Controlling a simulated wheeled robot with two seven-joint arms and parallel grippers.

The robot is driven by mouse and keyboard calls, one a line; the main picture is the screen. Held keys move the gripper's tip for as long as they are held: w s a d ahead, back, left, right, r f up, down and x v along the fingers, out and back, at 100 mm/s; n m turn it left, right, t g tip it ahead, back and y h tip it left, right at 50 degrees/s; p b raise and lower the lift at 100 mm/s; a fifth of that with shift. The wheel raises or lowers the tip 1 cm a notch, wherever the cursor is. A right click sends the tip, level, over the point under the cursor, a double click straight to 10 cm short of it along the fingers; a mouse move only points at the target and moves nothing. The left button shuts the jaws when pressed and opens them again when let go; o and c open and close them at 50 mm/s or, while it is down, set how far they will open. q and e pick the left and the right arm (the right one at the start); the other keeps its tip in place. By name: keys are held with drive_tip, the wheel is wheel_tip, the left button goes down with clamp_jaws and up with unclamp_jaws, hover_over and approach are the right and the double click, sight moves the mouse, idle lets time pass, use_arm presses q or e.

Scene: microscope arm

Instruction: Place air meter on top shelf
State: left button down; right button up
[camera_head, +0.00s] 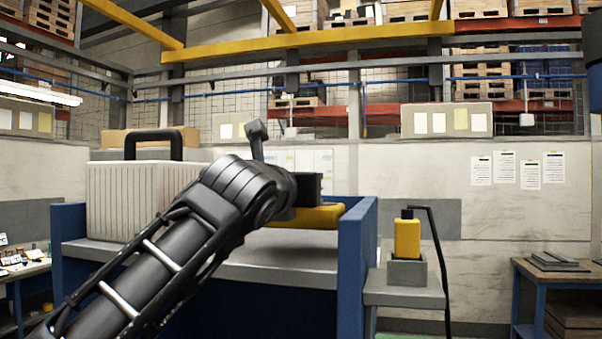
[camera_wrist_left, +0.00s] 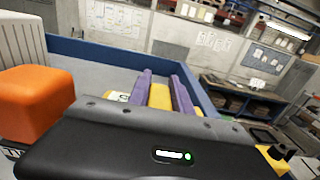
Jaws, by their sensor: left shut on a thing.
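My left arm reaches in from the left in the head view, over the top shelf of a blue-sided rack (camera_head: 362,240). My left gripper (camera_wrist_left: 161,86) shows two purple fingers in the left wrist view, shut on a yellow thing (camera_wrist_left: 159,97) that looks like the air meter. In the head view the yellow thing (camera_head: 318,217) shows just above the grey shelf top (camera_head: 290,245), partly behind my wrist. Whether it touches the shelf I cannot tell. The fingers are hidden there. My right gripper is not in view.
A ribbed light case (camera_head: 125,200) with a black handle stands on the shelf at left. An orange block (camera_wrist_left: 35,102) is near the gripper in the wrist view. Right of the rack, another yellow device (camera_head: 407,238) sits in a grey holder (camera_head: 407,271) beside a black cable.

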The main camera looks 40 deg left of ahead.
sight(300, 213)
use_arm(q)
drive_tip(key=shift+f, duration=1.65)
drive_tip(key=shift+f+b, duration=0.4)
drive_tip(key=shift+f, duration=0.1)
drive_tip(key=c, duration=1.1)
unclamp_jaws()
drive_tip(key=shift+s+d, duration=0.1)
drive_tip(key=shift+s+f, duration=0.1)
drive_tip(key=shift+s, duration=0.15)
drive_tip(key=b+v, duration=0.2)
drive_tip(key=v, duration=0.5)
drive_tip(key=shift+d, duration=0.1)
